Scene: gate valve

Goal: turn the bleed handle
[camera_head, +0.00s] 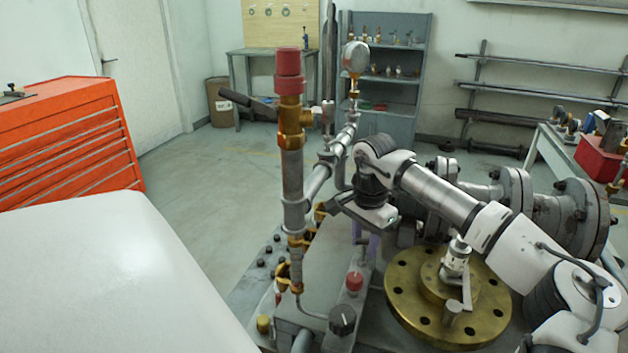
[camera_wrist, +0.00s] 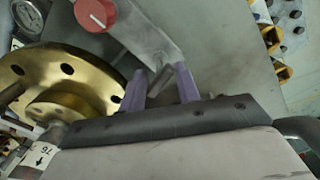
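My gripper (camera_wrist: 162,78) has two purple fingers, spread apart, pointing down over the grey machine base. In the head view the fingers (camera_head: 366,238) hang below my wrist, behind the red knob. In the wrist view a short grey rod or lever (camera_wrist: 157,82) shows between the fingers; I cannot tell whether it touches them. It lies by the end of a grey bar (camera_wrist: 150,38) that carries a red knob (camera_wrist: 95,14). I cannot tell for sure which part is the bleed handle. A dark-gripped lever (camera_head: 235,97) also sticks out from the upright pipe.
A brass flange (camera_head: 400,300) with a grey stem stands right of the red-knob bar. A black knob (camera_head: 342,320) is at the bar's near end. The upright pipe with a red cap (camera_head: 289,72) rises left of my wrist. Grey flanged pipes (camera_head: 515,190) run behind my arm.

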